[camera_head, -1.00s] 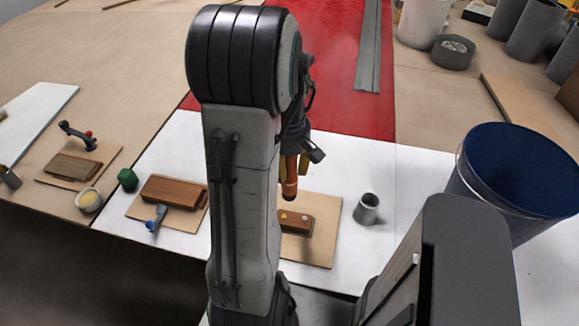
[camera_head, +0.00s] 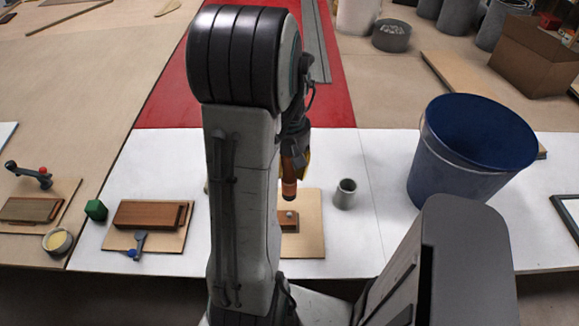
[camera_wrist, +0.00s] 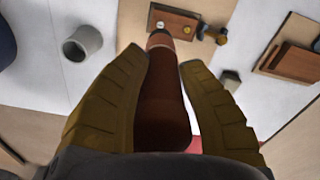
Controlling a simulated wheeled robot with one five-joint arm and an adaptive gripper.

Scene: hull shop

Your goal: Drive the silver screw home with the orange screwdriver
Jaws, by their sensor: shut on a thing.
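My gripper (camera_wrist: 160,85) is shut on the orange screwdriver (camera_wrist: 162,100), whose handle runs between the two fingers in the wrist view. In the head view the screwdriver (camera_head: 289,188) hangs roughly upright, with its lower end above a wooden block (camera_head: 289,226). The block lies on a light board (camera_head: 312,236). The silver screw (camera_head: 289,213) stands on the block, just below the screwdriver; contact cannot be told. In the wrist view the silver screw (camera_wrist: 160,24) and a gold screw (camera_wrist: 187,30) show on the block. My arm hides the block's left part in the head view.
A grey cup (camera_head: 345,193) stands right of the board, and a large blue bucket (camera_head: 470,155) farther right.

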